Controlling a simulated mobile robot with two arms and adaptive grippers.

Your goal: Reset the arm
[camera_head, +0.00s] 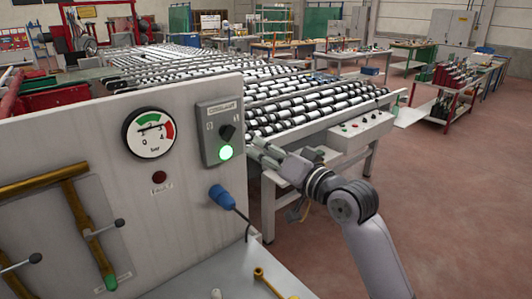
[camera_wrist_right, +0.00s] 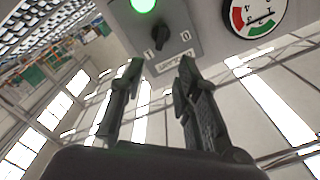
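My right gripper (camera_head: 262,152) reaches in from the lower right, with its fingers just right of the grey coolant switch box (camera_head: 212,140). In the right wrist view the two fingers of this gripper (camera_wrist_right: 161,66) are apart with nothing between them. The black rotary knob (camera_wrist_right: 157,38) shows beyond the fingertips, apart from them, between the marks 1 and 0. The round green lamp (camera_head: 225,152) on the box is lit. My left gripper is in neither view.
A pressure gauge (camera_head: 150,134), a small red button (camera_head: 159,177) and a blue plug (camera_head: 221,197) with a cable are on the pale panel (camera_head: 100,130). A roller conveyor (camera_head: 310,105) stands behind my right gripper. Open floor (camera_head: 450,200) lies to the right.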

